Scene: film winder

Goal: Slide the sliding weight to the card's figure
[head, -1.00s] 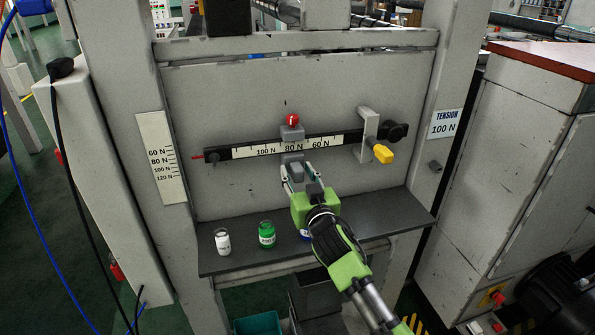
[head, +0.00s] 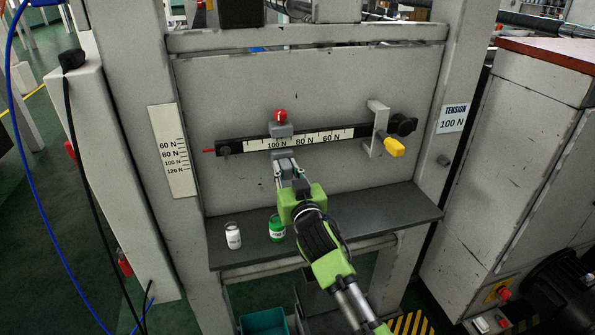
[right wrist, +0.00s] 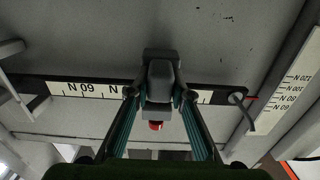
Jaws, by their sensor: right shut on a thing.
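The sliding weight (head: 281,130) is a grey block with a red knob on top. It sits on the black beam (head: 360,130), level with the beam's 100 N mark (head: 276,145). My right gripper (head: 284,166) is shut on the weight's lower part. In the right wrist view, the fingers (right wrist: 160,94) are on both sides of the weight (right wrist: 160,72) and partly cover the scale. The card (head: 453,118) on the right post reads TENSION 100 N. My left gripper is not in view.
A yellow-tipped lever (head: 394,147) and black knob (head: 403,124) are at the beam's right end. A side scale (head: 173,152) is on the left panel. A white jar (head: 233,236) and a green jar (head: 277,229) stand on the grey shelf (head: 400,212).

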